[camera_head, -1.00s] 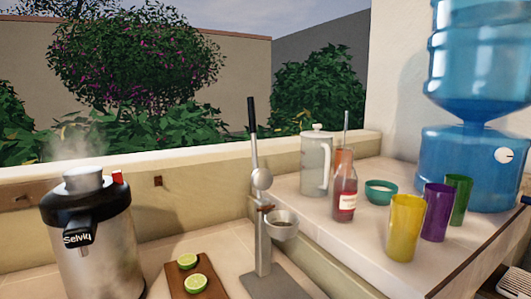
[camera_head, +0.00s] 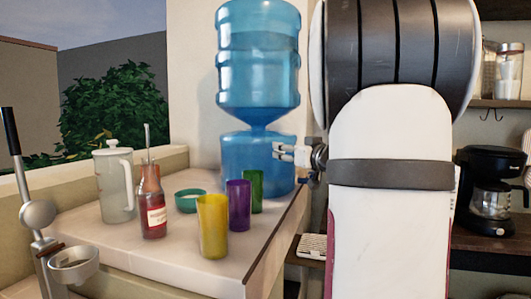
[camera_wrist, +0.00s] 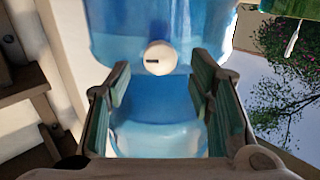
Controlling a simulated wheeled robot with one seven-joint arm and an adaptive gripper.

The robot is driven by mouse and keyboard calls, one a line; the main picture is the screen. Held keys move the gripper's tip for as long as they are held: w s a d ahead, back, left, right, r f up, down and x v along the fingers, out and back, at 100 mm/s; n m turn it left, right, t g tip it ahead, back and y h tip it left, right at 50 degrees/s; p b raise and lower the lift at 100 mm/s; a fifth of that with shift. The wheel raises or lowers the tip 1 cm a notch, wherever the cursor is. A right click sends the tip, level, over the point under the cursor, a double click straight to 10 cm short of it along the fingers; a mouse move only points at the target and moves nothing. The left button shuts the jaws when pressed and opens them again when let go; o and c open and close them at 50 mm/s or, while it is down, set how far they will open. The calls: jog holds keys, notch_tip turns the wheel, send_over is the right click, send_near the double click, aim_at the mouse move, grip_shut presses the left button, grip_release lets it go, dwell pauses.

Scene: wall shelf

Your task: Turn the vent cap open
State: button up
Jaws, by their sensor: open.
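The vent cap (camera_wrist: 160,56) is a round white disc with a short dark slot, on the wall of a blue translucent water dispenser (camera_wrist: 122,28). In the wrist view, my gripper (camera_wrist: 160,80) is open, with one finger on each side of the cap's line. The cap shows just past the fingertips, and the fingers look empty. In the head view, my gripper (camera_head: 284,151) is at the right side of the dispenser's lower part (camera_head: 240,165). I cannot tell whether the fingers touch anything.
Yellow (camera_head: 212,228), purple (camera_head: 239,205) and green (camera_head: 256,190) cups stand on the counter left of my arm. A red bottle (camera_head: 152,205), a teal bowl (camera_head: 186,201) and a white pitcher (camera_head: 114,185) are further left. A coffee maker (camera_head: 490,195) stands at right.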

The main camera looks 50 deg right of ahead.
jog(key=shift+x, duration=1.2)
jog(key=c, duration=1.1)
jog(key=shift+c, duration=0.2)
jog(key=shift+n, duration=0.4)
jog(key=shift+w+a+f+n+b, duration=0.15)
jog(key=shift+n+b, duration=2.25)
jog(key=shift+n, duration=2.85)
jog(key=shift+s+a+f+n+b, duration=0.1)
jog(key=shift+n+b, duration=2.3)
jog(key=shift+n, duration=2.85)
